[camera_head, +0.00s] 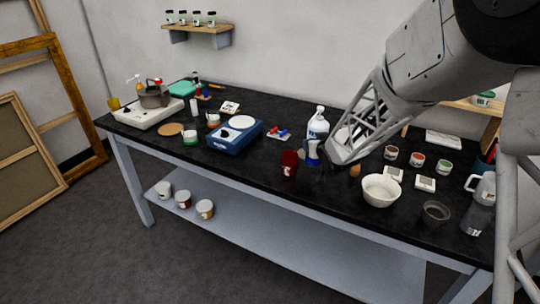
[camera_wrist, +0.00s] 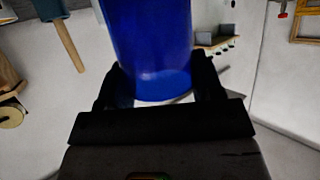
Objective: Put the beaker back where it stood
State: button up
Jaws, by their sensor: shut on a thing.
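A smooth blue cylinder, probably the beaker (camera_wrist: 150,45), fills the upper middle of the wrist view between my two dark fingers. My gripper (camera_wrist: 152,88) is shut on it.
A dark red cup (camera_head: 289,164) stands close left of my gripper, and a white bottle (camera_head: 318,124) stands just behind. A blue device (camera_head: 235,135) is further left. A white bowl (camera_head: 381,190) is to the right. The bench front (camera_head: 260,178) has some clear room.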

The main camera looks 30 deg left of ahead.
jog(key=shift+w+a+r+m+t+h, duration=0.2)
jog(key=shift+a+r+m+h, duration=0.1)
jog(key=shift+a+r, duration=0.3)
jog(key=shift+w+a+r+m+t+h, duration=0.1)
jog(key=shift+a+r+m+t+h, duration=0.15)
jog(key=shift+a+r, duration=0.35)
jog(key=w+a+n+g+y, duration=0.1)
jog(key=w+a, duration=0.1)
jog(key=a, duration=0.7)
jog(key=w+a+n, duration=0.1)
jog(key=w+a, duration=0.1)
jog(key=a, duration=0.8)
jog(key=shift+r+g+y, duration=0.35)
jog(key=shift+r, duration=0.1)
jog(key=shift+f, duration=0.1)
notch_tip(320, 180, down, 6)
jog(key=shift+f, duration=0.15)
jog(key=shift+f, duration=1.75)
jog(key=shift+f, duration=0.15)
jog(key=o, duration=1)
